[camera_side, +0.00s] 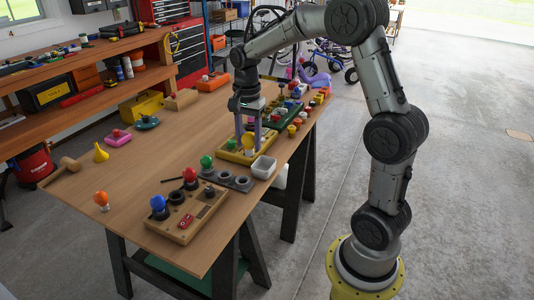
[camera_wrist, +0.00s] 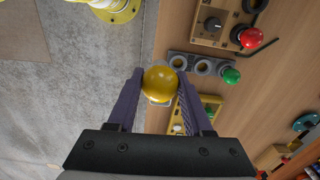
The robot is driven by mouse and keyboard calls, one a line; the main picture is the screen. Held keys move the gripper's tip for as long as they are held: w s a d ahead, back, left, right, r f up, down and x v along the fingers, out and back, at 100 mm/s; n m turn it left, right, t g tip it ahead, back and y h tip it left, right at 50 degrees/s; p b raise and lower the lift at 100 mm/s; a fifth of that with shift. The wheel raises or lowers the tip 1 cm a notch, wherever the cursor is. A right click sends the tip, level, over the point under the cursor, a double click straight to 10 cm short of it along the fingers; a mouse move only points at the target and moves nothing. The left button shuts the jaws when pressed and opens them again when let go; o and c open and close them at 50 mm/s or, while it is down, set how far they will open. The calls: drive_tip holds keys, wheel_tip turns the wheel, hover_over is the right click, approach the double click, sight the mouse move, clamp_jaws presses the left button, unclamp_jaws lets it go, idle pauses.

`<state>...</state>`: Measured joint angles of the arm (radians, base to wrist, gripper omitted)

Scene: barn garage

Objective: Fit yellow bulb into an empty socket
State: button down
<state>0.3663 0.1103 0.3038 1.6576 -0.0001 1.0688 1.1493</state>
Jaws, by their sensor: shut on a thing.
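My gripper (camera_side: 248,137) points down over the table and is shut on the yellow bulb (camera_wrist: 160,82). The bulb sits between the two purple fingers in the wrist view, its round glass towards the fingertips. In the side view the yellow bulb (camera_side: 249,142) shows low between the fingers, above or near the yellow-edged board (camera_side: 232,156). A grey socket strip (camera_side: 242,183) lies nearer the camera; open round sockets (camera_wrist: 203,67) show on it in the wrist view. A green bulb (camera_side: 206,161) stands at its far left end. The bulb's base is mostly hidden.
A white tray (camera_side: 263,167) stands close by at the table's right edge. A wooden box (camera_side: 190,220) with a blue bulb (camera_side: 158,203) lies in front. A green board (camera_side: 288,115) with several coloured parts is behind. The table's left middle is mostly clear.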

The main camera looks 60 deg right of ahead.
drive_tip(key=w+a+f+n, duration=0.2)
drive_tip(key=w+a, duration=0.2)
drive_tip(key=w, duration=0.4)
drive_tip(key=w+a+f+n, duration=0.15)
drive_tip(key=w+a, duration=0.25)
drive_tip(key=w, duration=0.5)
drive_tip(key=shift+n, duration=0.25)
drive_tip(key=shift+w+a+f, duration=0.25)
drive_tip(key=shift+a+f, duration=0.5)
drive_tip(key=shift+f, duration=0.9)
drive_tip(key=shift+w+a+f, duration=0.3)
drive_tip(key=shift+a+f, duration=0.45)
drive_tip(key=shift+f, duration=0.85)
drive_tip(key=shift+w+a+f, duration=0.25)
drive_tip(key=shift+a+f, duration=0.5)
drive_tip(key=shift+f, duration=0.9)
drive_tip(key=shift+f, duration=0.55)
drive_tip(key=c, duration=0.6)
unclamp_jaws()
wheel_tip(320, 180, up, 11)
